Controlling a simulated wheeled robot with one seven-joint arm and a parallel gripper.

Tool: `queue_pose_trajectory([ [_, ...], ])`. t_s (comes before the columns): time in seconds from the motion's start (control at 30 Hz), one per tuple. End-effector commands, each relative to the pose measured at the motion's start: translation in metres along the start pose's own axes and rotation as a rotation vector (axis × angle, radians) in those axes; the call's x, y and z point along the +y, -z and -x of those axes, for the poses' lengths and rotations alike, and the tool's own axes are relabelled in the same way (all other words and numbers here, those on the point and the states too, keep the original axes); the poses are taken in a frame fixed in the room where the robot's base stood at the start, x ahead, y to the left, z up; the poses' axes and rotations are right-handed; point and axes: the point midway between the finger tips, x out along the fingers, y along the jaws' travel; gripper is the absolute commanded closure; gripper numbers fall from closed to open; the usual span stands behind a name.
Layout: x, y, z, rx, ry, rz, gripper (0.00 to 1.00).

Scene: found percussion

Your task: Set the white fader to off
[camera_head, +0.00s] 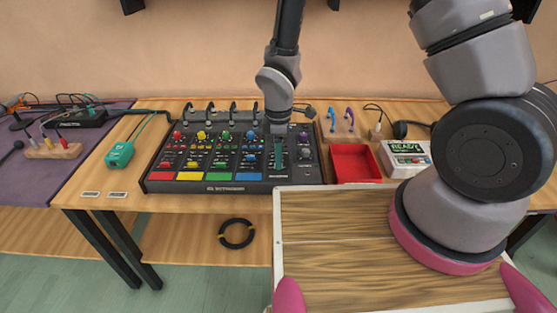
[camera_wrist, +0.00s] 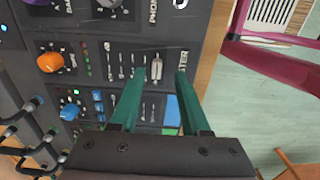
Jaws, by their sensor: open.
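The mixing desk (camera_head: 232,187) is a black panel with rows of coloured knobs and red, yellow, green and blue pads along its front. My gripper (camera_head: 278,165) hangs over its right part. In the wrist view my gripper (camera_wrist: 160,74) has two green fingers, apart, pointing down at the panel. A pale fader cap (camera_wrist: 157,68), seemingly the white fader, shows between the fingertips with a gap on both sides. I cannot tell whether the fingers touch it. In the head view my gripper hides this fader.
An orange knob (camera_wrist: 49,62) and several small controls lie left of the fingers. In the head view, cables loop behind the desk. A red tray (camera_head: 355,180) and a white "READY" box (camera_head: 406,148) stand to its right, a teal device (camera_head: 119,154) to its left.

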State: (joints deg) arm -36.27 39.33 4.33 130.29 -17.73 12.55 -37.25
Motion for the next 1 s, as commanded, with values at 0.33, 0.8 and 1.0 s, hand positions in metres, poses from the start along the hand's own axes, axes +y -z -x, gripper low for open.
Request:
queue_pose_trajectory([
  [0.33, 0.0, 0.0, 0.069, 0.002, -0.002, -0.001, 0.54],
  [0.8, -0.001, 0.0, 0.09, -0.001, 0.001, 0.001, 0.54],
  [1.0, 0.006, -0.006, 0.104, 0.008, -0.017, -0.052, 0.54],
])
